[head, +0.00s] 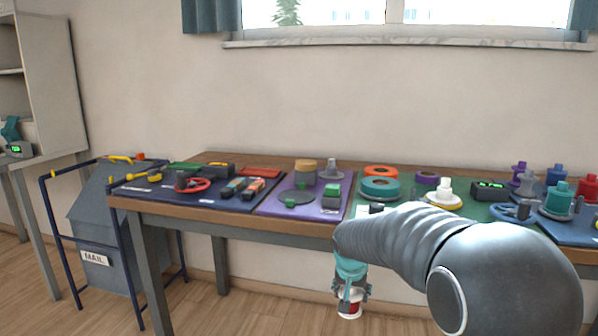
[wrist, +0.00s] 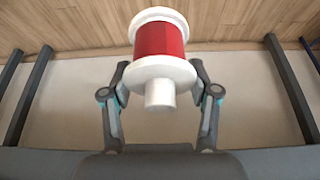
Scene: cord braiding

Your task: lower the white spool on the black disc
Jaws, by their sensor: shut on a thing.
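My gripper (head: 351,283) is shut on a spool (head: 349,303) with white flanges and a red winding. In the wrist view the spool (wrist: 160,42) stands out between the two fingers (wrist: 160,88), white hub end toward the camera. In the head view the spool hangs in front of the table's front edge, below the tabletop, apart from everything. A dark disc (head: 296,196) with a green piece on it lies on the purple mat. I cannot tell if it is the black disc. Another white spool (head: 444,188) stands on a yellowish disc on the green mat.
The table (head: 222,219) carries mats crowded with tools, coloured rings and spools. My arm hides part of the green mat and table edge. A grey mail box (head: 97,257) in a blue frame stands at the left. Floor in front of the table is clear.

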